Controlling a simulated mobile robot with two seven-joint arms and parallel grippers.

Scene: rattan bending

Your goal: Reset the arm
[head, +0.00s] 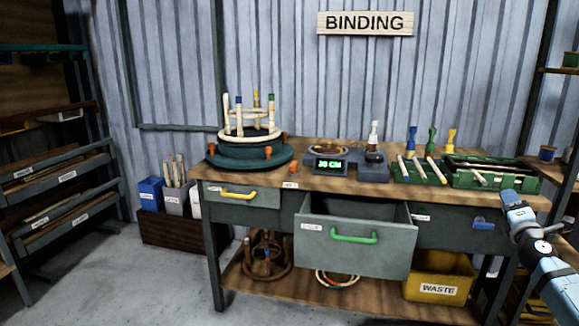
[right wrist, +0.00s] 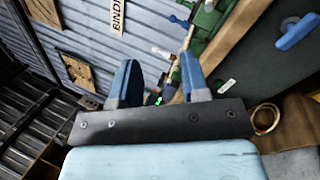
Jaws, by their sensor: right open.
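My right arm comes in from the right edge of the head view, with the right gripper (head: 512,198) near the right front corner of the workbench (head: 320,180). In the right wrist view its two blue fingers (right wrist: 158,82) stand apart with nothing held between them. The gripper is open and empty. My left arm and gripper are not in view. The middle drawer (head: 355,255) with a green handle (head: 354,237) is pulled out. The drawer with a yellow handle (head: 238,194) and the one with a blue handle (head: 483,225) look shut.
On the bench stand a round green fixture (head: 250,158) with a rattan frame, a display (head: 330,164), and green trays (head: 420,172) with tools. Below are a yellow waste bin (head: 437,288) and rattan rings. A rack (head: 60,180) stands at left; the floor (head: 110,285) before it is clear.

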